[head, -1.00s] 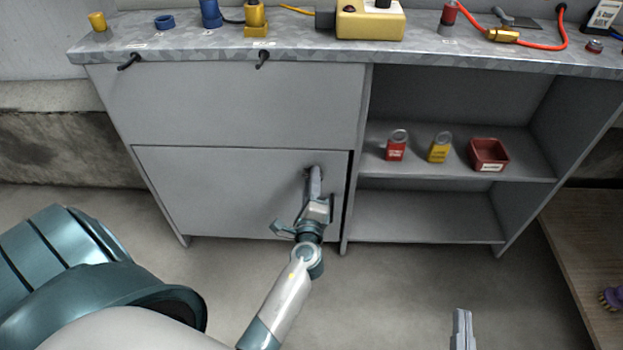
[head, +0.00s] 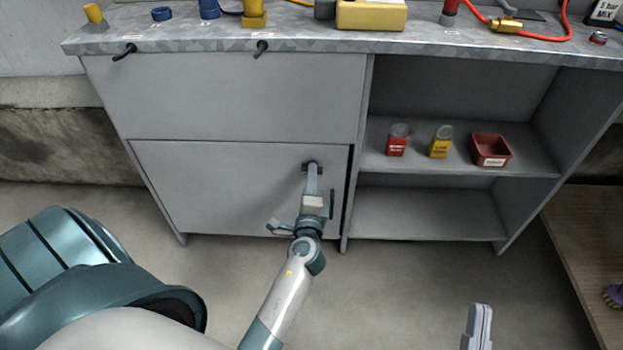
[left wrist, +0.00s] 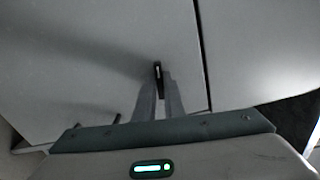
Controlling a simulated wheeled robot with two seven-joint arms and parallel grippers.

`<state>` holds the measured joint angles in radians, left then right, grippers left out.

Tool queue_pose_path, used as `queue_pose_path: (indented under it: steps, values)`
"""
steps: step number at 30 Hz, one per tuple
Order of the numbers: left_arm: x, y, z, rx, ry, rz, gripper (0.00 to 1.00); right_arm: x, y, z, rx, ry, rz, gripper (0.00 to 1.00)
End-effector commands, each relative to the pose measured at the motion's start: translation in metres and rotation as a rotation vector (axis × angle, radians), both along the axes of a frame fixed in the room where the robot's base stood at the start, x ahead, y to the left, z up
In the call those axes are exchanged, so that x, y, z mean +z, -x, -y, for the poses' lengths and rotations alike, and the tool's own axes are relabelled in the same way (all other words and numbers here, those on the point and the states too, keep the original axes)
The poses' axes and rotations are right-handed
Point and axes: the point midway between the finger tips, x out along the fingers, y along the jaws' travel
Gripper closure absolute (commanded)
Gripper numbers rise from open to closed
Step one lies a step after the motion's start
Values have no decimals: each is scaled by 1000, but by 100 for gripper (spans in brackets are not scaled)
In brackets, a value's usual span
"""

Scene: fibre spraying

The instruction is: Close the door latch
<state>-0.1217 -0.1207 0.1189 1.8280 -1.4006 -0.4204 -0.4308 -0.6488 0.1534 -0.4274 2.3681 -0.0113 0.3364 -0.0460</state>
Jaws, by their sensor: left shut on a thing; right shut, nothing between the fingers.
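The lower left cabinet door (head: 215,185) is a flat grey panel that looks flush with its frame. Its small dark latch (head: 306,164) sits near the upper right corner of the door. My left gripper (head: 312,170) is shut on the latch. In the left wrist view the latch (left wrist: 157,67) shows as a dark upright piece between the two fingertips, which partly hide it. My right gripper (head: 481,310) is shut and empty, low over the floor at the right, well away from the cabinet.
The grey worktop (head: 310,38) carries a yellow box (head: 370,15) and several other items. Open shelves right of the door hold a red can (head: 397,144), a yellow can (head: 440,146) and a red bin (head: 490,150). The floor before the cabinet is clear.

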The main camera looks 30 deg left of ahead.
Motion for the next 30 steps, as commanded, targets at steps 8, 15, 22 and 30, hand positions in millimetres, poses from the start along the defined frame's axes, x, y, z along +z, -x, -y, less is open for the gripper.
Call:
queue_pose_path:
  steps: [8,15,22,30]
  values:
    - [-1,0,0,1,122,76,100,29,4,12,-23,-54,178,100]
    - [0,0,0,0,126,78,100,31,4,12,-23,-55,181,100]
    - [0,0,0,0,125,77,72,31,4,12,-23,-55,180,100]
    - [0,0,-1,0,124,76,72,31,4,12,-23,-55,180,100]
